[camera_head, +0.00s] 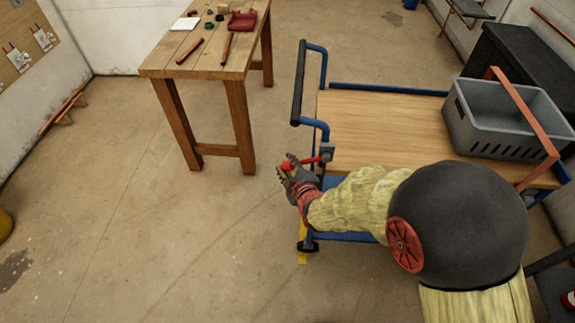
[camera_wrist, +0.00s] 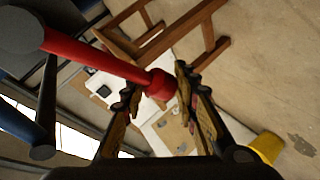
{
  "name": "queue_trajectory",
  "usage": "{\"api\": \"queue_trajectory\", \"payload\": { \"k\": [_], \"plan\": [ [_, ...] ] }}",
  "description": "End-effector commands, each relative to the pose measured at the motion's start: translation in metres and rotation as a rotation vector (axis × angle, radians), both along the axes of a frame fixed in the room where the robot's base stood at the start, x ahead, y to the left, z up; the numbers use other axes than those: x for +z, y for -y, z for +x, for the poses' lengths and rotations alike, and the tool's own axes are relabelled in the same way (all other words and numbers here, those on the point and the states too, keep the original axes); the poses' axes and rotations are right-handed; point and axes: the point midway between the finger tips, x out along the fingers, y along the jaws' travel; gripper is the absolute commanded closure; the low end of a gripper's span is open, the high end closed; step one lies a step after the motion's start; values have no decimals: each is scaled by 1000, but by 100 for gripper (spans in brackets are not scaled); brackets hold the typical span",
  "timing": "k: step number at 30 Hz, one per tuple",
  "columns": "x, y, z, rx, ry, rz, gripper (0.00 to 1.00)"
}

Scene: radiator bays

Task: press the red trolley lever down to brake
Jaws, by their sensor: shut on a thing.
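The red lever (camera_head: 311,161) sticks out to the left from a grey bracket at the near left corner of the blue-framed trolley (camera_head: 395,120). It looks roughly level. My gripper (camera_head: 285,168) is at the lever's knobbed end. In the wrist view the red lever (camera_wrist: 115,62) runs from a dark round pivot at upper left, and its knob (camera_wrist: 161,84) lies between the two fingers of my gripper (camera_wrist: 157,88). The fingers are shut on the knob. My arm hides part of the trolley's near side.
A grey crate (camera_head: 490,140) stands on the trolley's wooden deck with a copper pipe across it. A wooden workbench (camera_head: 195,65) with small parts stands at upper left. The trolley's black handle (camera_head: 299,80) rises beyond the lever.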

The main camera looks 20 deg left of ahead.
Motion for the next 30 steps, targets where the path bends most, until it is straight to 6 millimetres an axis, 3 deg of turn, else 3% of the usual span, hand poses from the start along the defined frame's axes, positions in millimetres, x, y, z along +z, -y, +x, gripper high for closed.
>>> {"api": "queue_trajectory", "payload": {
  "k": [4,5,14,25,30],
  "plan": [
    [-4,2,-1,-1,-7,-4,100],
    [-4,2,-1,-1,-7,-4,69],
    [-3,1,-1,-2,-5,-3,52],
    [0,2,-2,0,-2,-1,51],
    [7,11,-14,-1,-2,0,51]
  ]
}}
